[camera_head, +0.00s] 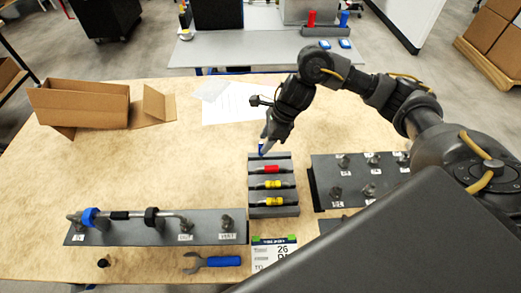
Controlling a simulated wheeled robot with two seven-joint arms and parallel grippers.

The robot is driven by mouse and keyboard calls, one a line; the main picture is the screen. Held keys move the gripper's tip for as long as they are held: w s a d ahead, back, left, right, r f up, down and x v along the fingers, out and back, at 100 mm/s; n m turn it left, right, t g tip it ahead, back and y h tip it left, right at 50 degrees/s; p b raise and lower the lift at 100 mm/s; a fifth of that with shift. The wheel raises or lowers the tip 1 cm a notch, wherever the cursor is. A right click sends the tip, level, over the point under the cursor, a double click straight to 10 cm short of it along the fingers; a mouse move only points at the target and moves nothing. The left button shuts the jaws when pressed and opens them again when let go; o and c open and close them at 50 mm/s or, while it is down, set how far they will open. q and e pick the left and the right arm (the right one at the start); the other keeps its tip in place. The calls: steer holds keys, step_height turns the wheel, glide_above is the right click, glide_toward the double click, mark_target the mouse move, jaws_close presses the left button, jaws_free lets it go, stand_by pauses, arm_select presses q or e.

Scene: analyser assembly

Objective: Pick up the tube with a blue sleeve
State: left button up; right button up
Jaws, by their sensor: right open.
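A dark grey rack (284,212) stands near the middle of the wooden table. It holds a tube with a red sleeve (271,169) and two tubes with yellow sleeves (272,184), lying across it one behind the other. A small blue patch, apparently the tube with a blue sleeve (262,150), shows at the rack's far end and is mostly hidden by my right gripper. My right gripper (265,143) points down over that far end with its jaws open. Whether its fingers straddle the blue sleeve cannot be told. My left gripper is not in view.
A grey plate (206,220) with a bent metal pipe lies at the left. Another fitting plate (329,177) stands right of the rack. A blue-handled wrench (222,261) and a label display (272,254) lie in front. An open cardboard box (80,104) is at the back left.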

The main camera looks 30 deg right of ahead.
steer(key=shift+p+x, duration=0.4)
steer(key=shift+x, duration=2.65)
jaws_close()
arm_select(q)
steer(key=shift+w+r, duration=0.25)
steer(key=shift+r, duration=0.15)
